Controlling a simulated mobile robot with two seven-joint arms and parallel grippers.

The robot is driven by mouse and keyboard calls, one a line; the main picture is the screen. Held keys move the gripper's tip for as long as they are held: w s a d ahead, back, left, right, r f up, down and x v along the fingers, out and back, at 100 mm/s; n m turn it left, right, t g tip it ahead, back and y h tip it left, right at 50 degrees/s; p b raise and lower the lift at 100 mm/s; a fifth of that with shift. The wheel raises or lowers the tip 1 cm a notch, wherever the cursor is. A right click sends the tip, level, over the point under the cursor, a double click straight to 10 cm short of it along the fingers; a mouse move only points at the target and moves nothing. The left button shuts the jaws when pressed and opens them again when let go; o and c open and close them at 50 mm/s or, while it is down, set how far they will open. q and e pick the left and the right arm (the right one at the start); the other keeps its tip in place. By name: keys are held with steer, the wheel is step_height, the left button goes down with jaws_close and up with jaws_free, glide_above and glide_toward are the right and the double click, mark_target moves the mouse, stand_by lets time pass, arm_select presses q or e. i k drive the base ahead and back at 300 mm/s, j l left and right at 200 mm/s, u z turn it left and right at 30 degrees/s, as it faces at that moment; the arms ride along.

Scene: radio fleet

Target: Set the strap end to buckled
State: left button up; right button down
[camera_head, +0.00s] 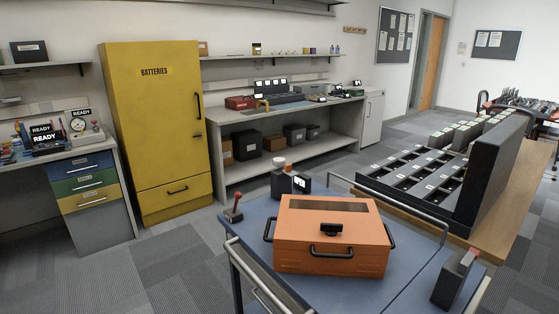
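I cannot make out a strap end or a buckle for certain. An orange case (328,258) with a lid window, dark side handles and a front handle sits shut on a blue-topped cart (395,283). A black catch-like part (331,229) is on its lid near the front edge; I cannot tell whether it belongs to a strap. Neither of my grippers is in view.
A red-knobbed lever (234,209), a small dark device (281,184) and a dark upright block (455,280) stand on the cart. A slotted rack (411,178) is behind right. A yellow battery cabinet (155,122) and shelved workbench (285,109) line the back. Carpet lies clear at left.

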mark_target(288, 172)
steer(key=i+j, duration=0.15)
steer(key=j, duration=0.15)
steer(key=i+j+z, duration=0.1)
steer(key=j, duration=0.25)
steer(key=i+j, duration=0.15)
steer(key=j, duration=0.15)
steer(key=i+j+z, duration=0.1)
steer(key=j, duration=0.25)
steer(key=i+j, duration=0.15)
steer(key=j, duration=0.2)
steer(key=i+j, duration=0.2)
steer(key=i+j+z, duration=0.15)
steer(key=j, duration=0.25)
steer(key=i+j, duration=0.3)
steer(key=i+j+z, duration=0.15)
steer(key=j, duration=0.2)
steer(key=i+j, duration=0.2)
steer(key=j, duration=0.15)
steer(key=i+j+z, duration=0.1)
steer(key=j, duration=0.25)
steer(key=i+j+z, duration=0.1)
steer(key=i+j, duration=0.2)
steer(key=j, duration=0.1)
